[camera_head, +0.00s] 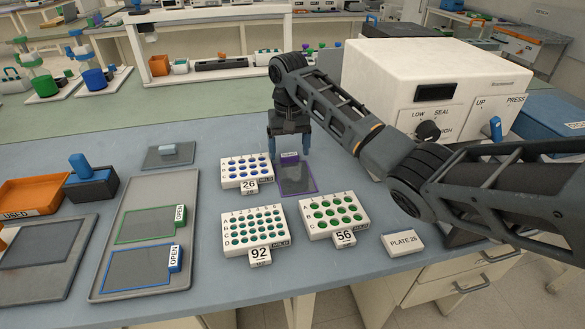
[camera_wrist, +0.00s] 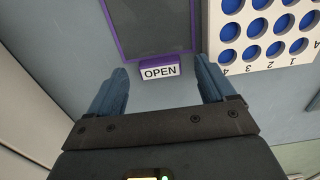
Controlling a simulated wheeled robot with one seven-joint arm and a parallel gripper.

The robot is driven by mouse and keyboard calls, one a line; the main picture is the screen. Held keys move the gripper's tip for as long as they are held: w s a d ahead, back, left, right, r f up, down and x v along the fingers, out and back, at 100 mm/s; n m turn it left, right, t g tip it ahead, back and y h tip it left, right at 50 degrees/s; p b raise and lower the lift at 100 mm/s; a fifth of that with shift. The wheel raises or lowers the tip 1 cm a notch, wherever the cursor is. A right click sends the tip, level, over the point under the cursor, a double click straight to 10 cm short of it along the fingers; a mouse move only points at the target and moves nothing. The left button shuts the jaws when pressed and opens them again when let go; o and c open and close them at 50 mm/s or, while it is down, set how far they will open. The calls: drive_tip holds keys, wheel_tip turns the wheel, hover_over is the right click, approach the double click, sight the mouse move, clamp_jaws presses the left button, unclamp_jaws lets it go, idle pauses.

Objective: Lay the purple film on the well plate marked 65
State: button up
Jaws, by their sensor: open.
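The purple-framed film (camera_head: 297,178) lies flat on the blue-grey bench, right of the plate marked 26. Its purple tab, with a white OPEN label (camera_wrist: 160,72), faces my gripper in the wrist view. My gripper (camera_head: 289,152) is open above the film's far edge, its fingers either side of the tab and holding nothing. Three well plates show: 26 with blue wells (camera_head: 247,170), 92 with green wells (camera_head: 252,228) and 56 with green wells (camera_head: 334,214). I see no plate marked 65. The plate marked 26 also shows at the wrist view's top right (camera_wrist: 262,30).
A grey tray (camera_head: 108,291) holds green- and blue-framed films. An orange USED bin (camera_head: 30,197) and a blue-handled block (camera_head: 91,184) stand left. A white sealer (camera_head: 420,80) stands behind my arm. A white card (camera_head: 403,242), seemingly reading PLATE 26, lies near the front edge.

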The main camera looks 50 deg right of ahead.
drive_tip(key=shift+f, duration=0.55)
drive_tip(key=c, duration=1.2)
